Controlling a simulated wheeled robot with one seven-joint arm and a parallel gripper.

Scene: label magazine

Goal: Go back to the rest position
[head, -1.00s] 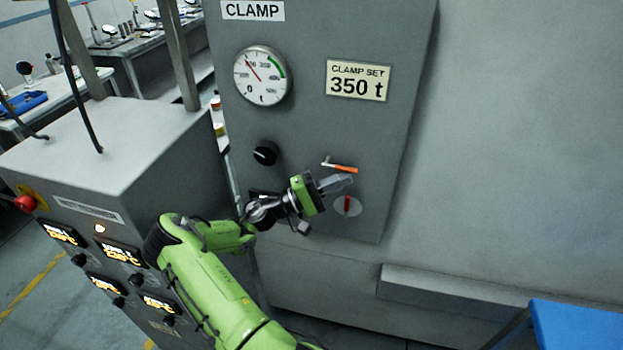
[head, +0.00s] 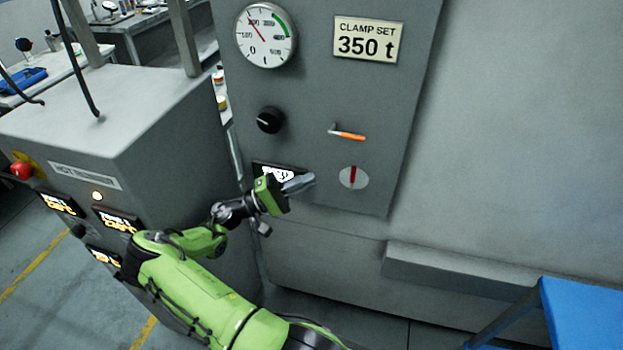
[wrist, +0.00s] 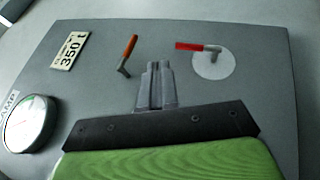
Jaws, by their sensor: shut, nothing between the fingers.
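My gripper (head: 300,184) is in front of the lower part of the grey clamp panel (head: 330,105) in the head view. Its fingers are together and empty. In the wrist view my gripper (wrist: 157,68) points toward the panel, with clear space around the fingertips. An orange-handled lever (head: 347,134) is above and to the right of it, not touched; the lever also shows in the wrist view (wrist: 130,48). A red handle on a round pale disc (head: 354,177) is to the right of the fingers, apart from them.
The panel carries a dial gauge (head: 266,36), a CLAMP SET 350 t label (head: 367,40) and a black knob (head: 269,120). A grey control cabinet (head: 100,125) stands close on the left of my arm. A blue surface (head: 588,312) is at the lower right.

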